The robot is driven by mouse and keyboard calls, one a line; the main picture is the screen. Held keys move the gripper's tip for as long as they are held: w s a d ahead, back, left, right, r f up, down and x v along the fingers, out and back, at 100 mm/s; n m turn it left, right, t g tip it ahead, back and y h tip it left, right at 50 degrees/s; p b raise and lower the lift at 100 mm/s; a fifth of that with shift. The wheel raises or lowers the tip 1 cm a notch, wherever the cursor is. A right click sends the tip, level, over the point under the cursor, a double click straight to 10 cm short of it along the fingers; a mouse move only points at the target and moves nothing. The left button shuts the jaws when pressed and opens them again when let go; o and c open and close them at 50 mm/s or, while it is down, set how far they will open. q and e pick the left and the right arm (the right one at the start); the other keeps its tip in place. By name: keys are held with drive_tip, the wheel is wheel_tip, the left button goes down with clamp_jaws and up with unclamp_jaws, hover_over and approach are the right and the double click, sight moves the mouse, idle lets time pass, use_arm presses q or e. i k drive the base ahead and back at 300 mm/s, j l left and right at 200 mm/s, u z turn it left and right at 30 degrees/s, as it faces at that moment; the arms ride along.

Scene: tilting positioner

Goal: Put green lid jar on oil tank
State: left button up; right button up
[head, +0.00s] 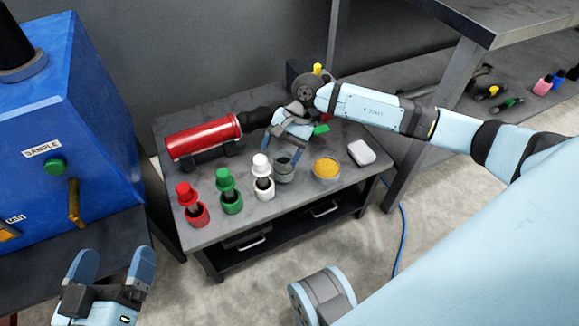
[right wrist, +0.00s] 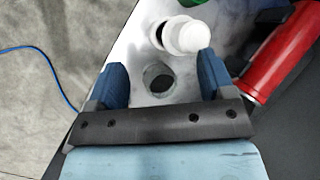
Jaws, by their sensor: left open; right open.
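A bottle with a green lid and green base (head: 229,190) stands on the grey table between a red one and a white one. A small green piece (head: 321,129) shows behind my right gripper; I cannot tell what it is. The blue tank-like machine (head: 95,120) stands at the left, with a label reading "SAMPLE"; no label names it as oil tank. My right gripper (head: 281,150) is open above a small glass jar (head: 284,172), which shows between its fingers in the right wrist view (right wrist: 158,77). My left gripper (head: 112,262) is open and empty at lower left.
Red-lid (head: 190,204) and white-lid (head: 262,178) bottles, a bowl of yellow contents (head: 326,168) and a white box (head: 361,152) stand on the table (head: 225,232). A red cylinder (head: 203,137) lies at the back. The white bottle (right wrist: 184,36) is close to the right fingers.

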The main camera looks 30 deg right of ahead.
sight(112, 248)
drive_tip(key=i+j+z, duration=0.15)
drive_tip(key=j+z, duration=0.4)
drive_tip(key=j, duration=0.3)
drive_tip(key=i+j+z, duration=0.1)
drive_tip(key=j+z, duration=0.2)
drive_tip(key=j, duration=0.15)
